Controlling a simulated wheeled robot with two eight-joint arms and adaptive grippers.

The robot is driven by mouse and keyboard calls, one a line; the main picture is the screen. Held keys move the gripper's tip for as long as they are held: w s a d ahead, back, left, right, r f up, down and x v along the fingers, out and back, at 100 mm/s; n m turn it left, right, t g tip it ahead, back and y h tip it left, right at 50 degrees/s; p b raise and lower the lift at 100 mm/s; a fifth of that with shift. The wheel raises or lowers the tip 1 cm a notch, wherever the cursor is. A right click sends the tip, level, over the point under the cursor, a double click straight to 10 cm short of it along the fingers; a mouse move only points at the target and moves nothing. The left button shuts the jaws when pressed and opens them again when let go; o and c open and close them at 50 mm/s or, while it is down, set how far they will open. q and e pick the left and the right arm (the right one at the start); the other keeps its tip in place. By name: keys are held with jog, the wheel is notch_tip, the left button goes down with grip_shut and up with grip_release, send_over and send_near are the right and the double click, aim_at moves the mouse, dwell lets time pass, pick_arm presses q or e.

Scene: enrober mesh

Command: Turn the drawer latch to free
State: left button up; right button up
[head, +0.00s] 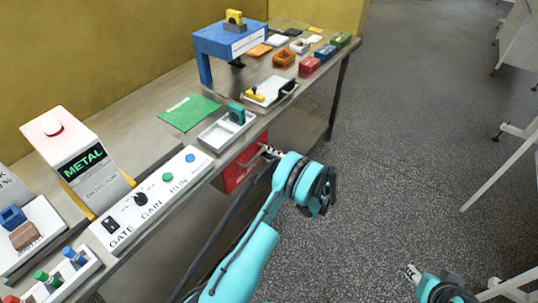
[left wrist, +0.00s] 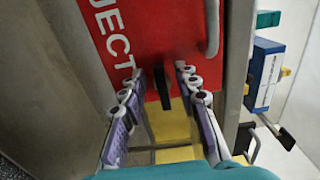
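The red drawer (head: 238,172) sits under the bench's front edge. In the left wrist view its red face (left wrist: 150,35) carries white letters reading "JECT", the rest being cut off. A dark upright latch bar (left wrist: 162,90) shows at the drawer face's edge. My left gripper (left wrist: 158,75) is open, one finger on each side of the latch, with gaps visible. In the head view my left gripper (head: 271,153) is at the drawer front, and the latch is hidden there. My right gripper (head: 412,273) is low at the bottom right, away from the drawer; its opening is unclear.
A grey handle (left wrist: 212,30) stands beside the right finger. Above the drawer, the bench holds a white tray (head: 212,138) with a green-blue block, a control panel (head: 150,200) and a metal detector (head: 80,155).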

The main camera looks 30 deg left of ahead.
pick_arm(q)
jog(key=d, duration=1.2)
jog(key=shift+s, duration=0.45)
